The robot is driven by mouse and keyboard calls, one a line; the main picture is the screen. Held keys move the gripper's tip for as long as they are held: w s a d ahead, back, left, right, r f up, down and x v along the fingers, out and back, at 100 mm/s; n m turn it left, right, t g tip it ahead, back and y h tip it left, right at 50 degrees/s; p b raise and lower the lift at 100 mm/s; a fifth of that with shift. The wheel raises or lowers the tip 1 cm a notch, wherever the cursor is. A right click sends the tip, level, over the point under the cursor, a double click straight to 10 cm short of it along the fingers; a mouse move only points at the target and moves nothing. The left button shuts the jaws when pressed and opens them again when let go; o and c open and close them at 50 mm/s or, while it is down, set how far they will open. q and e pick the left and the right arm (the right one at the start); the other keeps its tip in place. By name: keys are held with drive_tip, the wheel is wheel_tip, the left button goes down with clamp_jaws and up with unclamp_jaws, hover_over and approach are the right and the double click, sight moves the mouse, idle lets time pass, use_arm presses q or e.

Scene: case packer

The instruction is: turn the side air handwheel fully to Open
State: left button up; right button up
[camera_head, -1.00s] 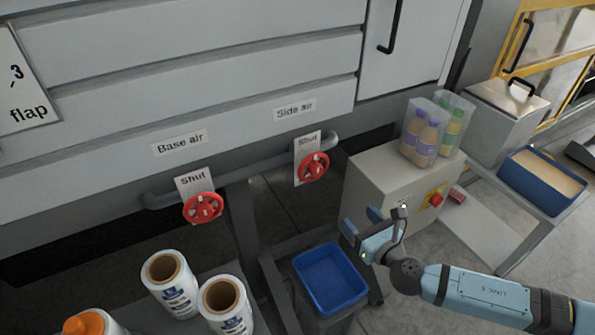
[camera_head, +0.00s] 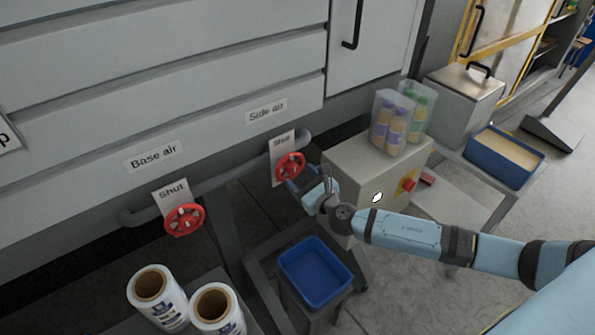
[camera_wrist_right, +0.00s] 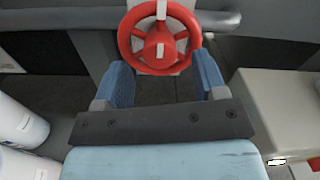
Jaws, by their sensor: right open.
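The side air handwheel (camera_head: 290,166) is red and round, on a grey pipe under the "Side air" label (camera_head: 267,112). A tag behind it (camera_head: 281,143) reads "Shut". My right gripper (camera_head: 296,182) is just below and in front of this wheel. In the right wrist view the wheel (camera_wrist_right: 160,38) is straight ahead, with a white mark at its top. The open blue fingers (camera_wrist_right: 166,80) stand on either side of the wheel's lower part; I cannot tell whether they touch it. My left gripper is not in view.
The base air handwheel (camera_head: 184,219) is on the same pipe to the left, with a "Shut" tag. A grey box (camera_head: 350,170) with a red button stands right of the gripper. A blue bin (camera_head: 315,272) and white film rolls (camera_head: 158,297) are below.

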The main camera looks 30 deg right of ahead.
drive_tip(key=shift+w+a, duration=0.15)
drive_tip(key=shift+w, duration=0.9)
drive_tip(key=c, duration=0.9)
